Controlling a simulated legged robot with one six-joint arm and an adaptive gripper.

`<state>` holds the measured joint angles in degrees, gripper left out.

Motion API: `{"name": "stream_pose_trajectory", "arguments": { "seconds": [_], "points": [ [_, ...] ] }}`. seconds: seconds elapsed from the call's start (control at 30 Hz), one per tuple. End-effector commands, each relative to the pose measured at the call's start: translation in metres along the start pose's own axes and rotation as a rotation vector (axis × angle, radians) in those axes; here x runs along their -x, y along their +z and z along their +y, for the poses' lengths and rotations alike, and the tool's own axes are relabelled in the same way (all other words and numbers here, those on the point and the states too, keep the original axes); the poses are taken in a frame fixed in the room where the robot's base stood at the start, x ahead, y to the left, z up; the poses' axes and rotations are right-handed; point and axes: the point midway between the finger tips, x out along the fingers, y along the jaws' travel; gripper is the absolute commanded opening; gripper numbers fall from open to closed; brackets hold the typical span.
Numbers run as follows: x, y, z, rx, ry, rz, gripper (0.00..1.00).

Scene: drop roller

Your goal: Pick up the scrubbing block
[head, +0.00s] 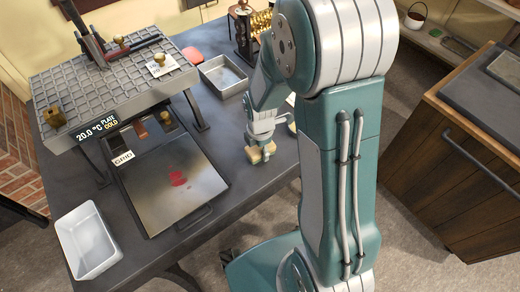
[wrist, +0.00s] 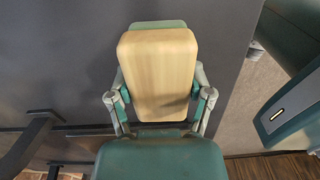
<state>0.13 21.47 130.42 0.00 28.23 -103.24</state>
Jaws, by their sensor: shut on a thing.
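The scrubbing block (wrist: 158,75) is a pale wooden block with rounded corners. It fills the middle of the wrist view, and a teal edge shows behind its top. My gripper (head: 261,147) is shut on it, with one finger along each side. In the head view the block shows as small tan parts under the fingers, over the right part of the dark table. I cannot tell whether it touches the tabletop.
A flat metal plate (head: 165,183) with a red smear lies left of my gripper. A grey grid-topped stand (head: 100,85) rises behind it. A metal tray (head: 223,75) stands at the back and a white tub (head: 87,240) at the front left. A wooden cabinet (head: 460,165) stands apart on the right.

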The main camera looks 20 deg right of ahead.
Motion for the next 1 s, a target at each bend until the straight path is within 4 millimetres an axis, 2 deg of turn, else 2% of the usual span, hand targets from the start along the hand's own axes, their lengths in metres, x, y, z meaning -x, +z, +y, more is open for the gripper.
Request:
{"name": "stream_pose_trajectory", "arguments": {
  "seconds": [0.17,0.43,0.6,0.7,0.83,1.0],
  "points": [
    [0.029,0.0,0.002,0.0,0.009,-0.002,0.17],
    [0.091,-0.052,0.0,0.007,0.009,-0.001,0.17],
    [0.109,-0.095,-0.002,0.008,0.005,0.0,0.17],
    [0.117,-0.115,-0.003,0.006,0.004,0.0,0.17],
    [0.125,-0.131,-0.003,0.004,0.004,0.0,0.17],
    [0.129,-0.139,-0.004,0.001,0.003,0.0,0.17]
  ]
}}
